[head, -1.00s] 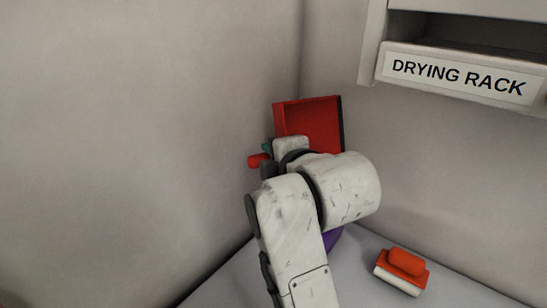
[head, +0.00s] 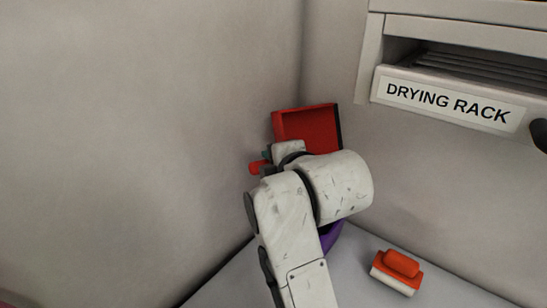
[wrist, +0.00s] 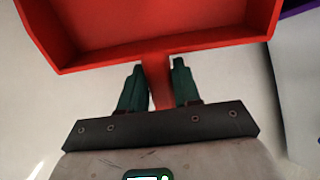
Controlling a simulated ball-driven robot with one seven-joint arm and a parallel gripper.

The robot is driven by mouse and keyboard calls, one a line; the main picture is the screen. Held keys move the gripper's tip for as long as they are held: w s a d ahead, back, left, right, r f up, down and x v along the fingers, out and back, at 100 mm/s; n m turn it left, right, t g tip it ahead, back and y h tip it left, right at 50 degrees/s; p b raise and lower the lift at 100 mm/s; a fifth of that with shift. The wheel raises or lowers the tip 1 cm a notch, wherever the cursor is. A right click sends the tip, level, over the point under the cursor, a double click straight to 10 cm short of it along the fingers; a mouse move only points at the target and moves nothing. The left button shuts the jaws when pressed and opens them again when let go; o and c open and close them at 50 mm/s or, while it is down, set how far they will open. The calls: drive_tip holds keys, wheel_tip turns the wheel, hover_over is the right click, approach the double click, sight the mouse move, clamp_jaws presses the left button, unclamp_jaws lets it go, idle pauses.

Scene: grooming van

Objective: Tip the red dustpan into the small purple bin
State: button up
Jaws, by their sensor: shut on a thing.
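The red dustpan (head: 308,126) is held up in the corner above the counter, its open tray facing the head camera and steeply tilted. My gripper (wrist: 160,82) is shut on the dustpan's handle; the wrist view shows the green fingers on either side of it, with the tray (wrist: 160,45) just beyond. The small purple bin (head: 331,235) stands on the counter below, mostly hidden behind my arm. A purple edge (wrist: 296,6) also shows at the top right of the wrist view. The inside of the bin is not visible.
An orange and white brush (head: 397,271) lies on the grey counter (head: 352,283) to the right of the bin. A shelf labelled DRYING RACK (head: 448,102) juts out at the upper right. Plain walls close in behind and at the left.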

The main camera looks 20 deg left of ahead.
drive_tip(key=shift+r+g+h+p, duration=0.45)
drive_tip(key=shift+g+h+p, duration=0.5)
drive_tip(key=shift+p, duration=3.1)
drive_tip(key=shift+w+r+g+h, duration=0.1)
drive_tip(key=shift+r+g+h, duration=0.15)
drive_tip(key=shift+g+h, duration=1)
drive_tip(key=shift+g, duration=0.3)
